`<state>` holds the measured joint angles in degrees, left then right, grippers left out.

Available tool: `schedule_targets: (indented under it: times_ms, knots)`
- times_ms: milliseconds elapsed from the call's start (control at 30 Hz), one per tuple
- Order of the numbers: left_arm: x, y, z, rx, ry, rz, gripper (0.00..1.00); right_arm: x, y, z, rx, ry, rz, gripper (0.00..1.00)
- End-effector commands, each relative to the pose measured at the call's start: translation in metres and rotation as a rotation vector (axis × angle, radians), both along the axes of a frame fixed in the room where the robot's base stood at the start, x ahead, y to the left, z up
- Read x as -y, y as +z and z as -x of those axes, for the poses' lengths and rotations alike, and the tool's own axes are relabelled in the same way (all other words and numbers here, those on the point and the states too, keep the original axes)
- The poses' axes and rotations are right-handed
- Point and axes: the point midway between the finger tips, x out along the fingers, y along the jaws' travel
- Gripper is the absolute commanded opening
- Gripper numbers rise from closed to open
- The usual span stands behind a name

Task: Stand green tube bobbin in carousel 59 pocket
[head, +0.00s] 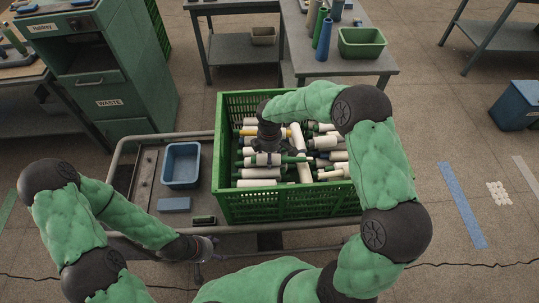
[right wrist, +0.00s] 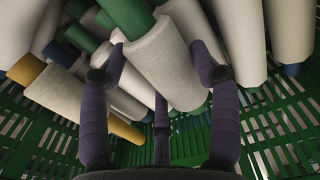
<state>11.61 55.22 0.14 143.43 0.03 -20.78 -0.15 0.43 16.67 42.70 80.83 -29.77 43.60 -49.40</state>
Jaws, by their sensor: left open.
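Green tube bobbins with pale yarn lie among mixed bobbins in the green crate. One green tube bobbin (head: 268,160) lies crosswise under my right gripper (head: 268,143). In the right wrist view a pale bobbin with a green tube end (right wrist: 165,60) lies between the spread fingers of my right gripper (right wrist: 158,62). The fingertips are at both its sides; whether they press on it I cannot tell. My left gripper (head: 207,247) is low at the cart's front edge, open and empty, away from the crate. I cannot make out a carousel or a pocket marked 59.
The green crate (head: 290,207) stands on a grey cart (head: 147,180) with a blue tray (head: 182,165). Its slatted wall shows close by in the right wrist view. A green cabinet (head: 115,75) stands left. A table behind holds upright bobbins and a green bin (head: 362,42).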

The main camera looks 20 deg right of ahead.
Motion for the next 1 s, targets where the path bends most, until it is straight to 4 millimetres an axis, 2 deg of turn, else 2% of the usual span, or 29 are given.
schedule_targets:
  times_ms: [67, 267, 1000]
  knots:
    - [0.000, 0.000, 0.000, 0.000, 0.000, 0.000, 0.64, 0.000, -0.001, 0.001, -0.001, 0.001, 0.001, 0.28]
    - [0.000, 0.001, 0.000, 0.000, 0.000, 0.000, 0.64, 0.000, 0.000, 0.001, -0.001, 0.001, 0.001, 0.27]
    - [0.000, 0.025, 0.000, 0.000, 0.000, 0.000, 0.64, 0.000, 0.030, 0.000, -0.001, 0.001, 0.001, 0.27]
